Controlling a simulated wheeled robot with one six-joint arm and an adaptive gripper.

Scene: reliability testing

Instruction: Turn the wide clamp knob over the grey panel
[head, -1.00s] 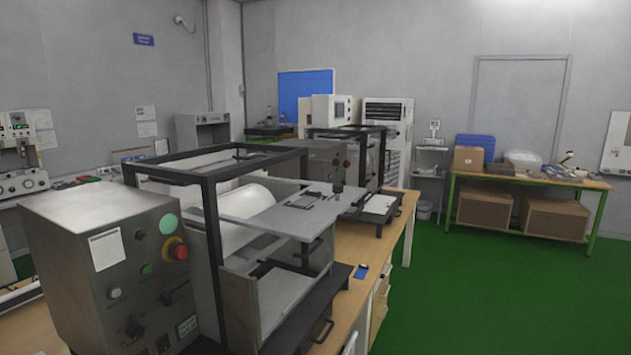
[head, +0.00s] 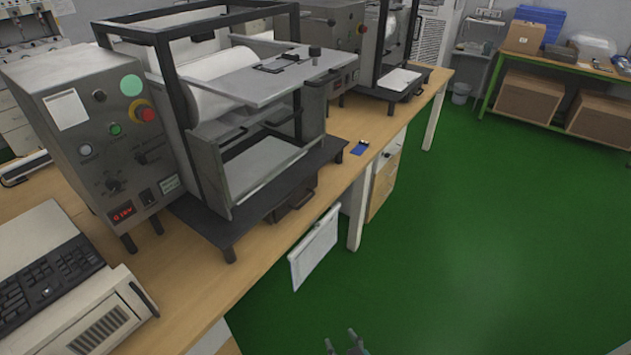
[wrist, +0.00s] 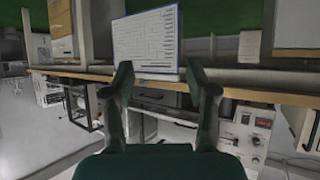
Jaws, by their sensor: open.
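The grey panel (head: 235,83) is a flat plate jutting from the front of the black-framed machine in the head view. A dark round knob (head: 314,52) stands on its right part, beside a small dark clamp piece (head: 278,65). My gripper (head: 341,341) shows only as fingertips at the bottom edge of the head view, low in front of the bench and well away from the knob. In the wrist view my gripper (wrist: 160,78) is open and empty, its two fingers apart. I cannot make out the knob in the wrist view.
The machine's control box (head: 95,135) stands left of the frame. A keyboard (head: 45,285) lies on the wooden bench (head: 215,290). A printed sheet (head: 315,248) hangs at the bench's front edge and shows between my fingers in the wrist view (wrist: 145,40). Green floor (head: 450,240) is clear at right.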

